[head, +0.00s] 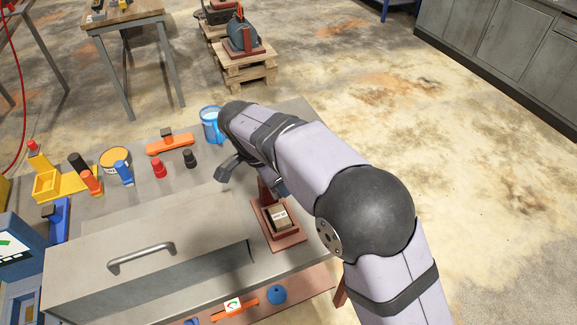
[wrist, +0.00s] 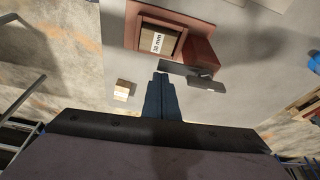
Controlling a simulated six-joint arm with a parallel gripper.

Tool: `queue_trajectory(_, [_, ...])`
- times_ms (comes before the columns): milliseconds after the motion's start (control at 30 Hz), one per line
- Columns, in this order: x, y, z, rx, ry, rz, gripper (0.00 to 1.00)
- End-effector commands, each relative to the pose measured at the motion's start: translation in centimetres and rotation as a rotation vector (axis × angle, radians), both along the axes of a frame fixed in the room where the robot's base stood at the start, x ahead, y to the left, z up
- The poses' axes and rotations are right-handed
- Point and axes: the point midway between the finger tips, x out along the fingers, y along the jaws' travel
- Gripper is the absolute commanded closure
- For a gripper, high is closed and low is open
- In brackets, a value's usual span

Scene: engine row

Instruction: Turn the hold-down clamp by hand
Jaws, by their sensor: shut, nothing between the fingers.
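The hold-down clamp shows in the wrist view as a grey bar (wrist: 180,68) with a short grey lever (wrist: 207,84), beside a red-brown block (wrist: 203,54). The block joins a red-brown fixture (wrist: 145,10), also in the head view (head: 290,240), that holds a cardboard box (wrist: 157,40) with a white label. My gripper (wrist: 160,78) is shut and empty, its tips close to the bar's left end; I cannot tell whether they touch. In the head view my arm covers most of the clamp, and only part of my gripper (head: 281,187) shows.
A large grey case with a metal handle (head: 142,257) stands left of the fixture. A blue mug (head: 211,126), an orange tool (head: 170,144) and several coloured knobs stand on the bench behind. A blue ball (head: 277,294) lies in front. Open floor is to the right.

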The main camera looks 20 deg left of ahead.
Motion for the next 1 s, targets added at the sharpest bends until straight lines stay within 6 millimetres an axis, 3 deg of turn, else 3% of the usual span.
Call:
queue_trajectory(333, [2.9, -2.9, 0.0, 0.000, 0.000, -0.006, 1.00])
queue_trajectory(700, [1.2, -1.0, 6.5, 0.002, -0.003, 0.001, 1.00])
queue_trajectory(1000, [0.5, -0.4, 9.2, 0.000, 0.000, -0.001, 1.00])
